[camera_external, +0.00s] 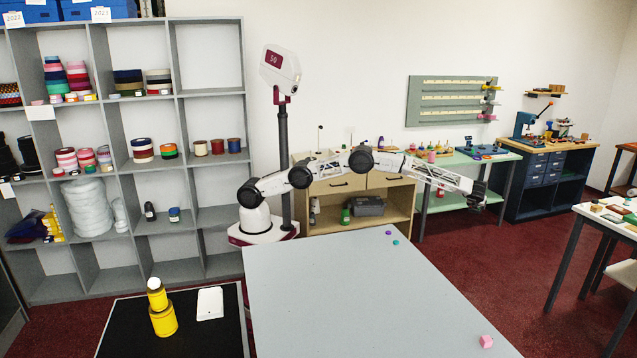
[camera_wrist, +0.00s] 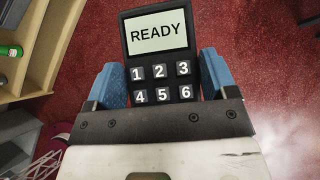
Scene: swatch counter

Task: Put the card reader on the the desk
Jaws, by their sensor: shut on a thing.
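The card reader (camera_wrist: 158,32) is dark, with a pale screen that reads READY and white number keys. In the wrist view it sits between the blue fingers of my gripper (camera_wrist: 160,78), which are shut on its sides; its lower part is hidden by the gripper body. Red floor shows behind it. In the external view my gripper (camera_external: 478,192) is out to the right, in the air beyond the grey desk's (camera_external: 345,290) far right corner. The reader cannot be clearly told apart from the dark gripper there.
The desk is mostly bare, with a pink cube (camera_external: 486,341) at its near right and small purple (camera_external: 388,233) and teal (camera_external: 396,243) pieces near its far edge. A black-topped surface (camera_external: 120,325) at left bears yellow containers (camera_external: 162,321) and a white flat item (camera_external: 210,303).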

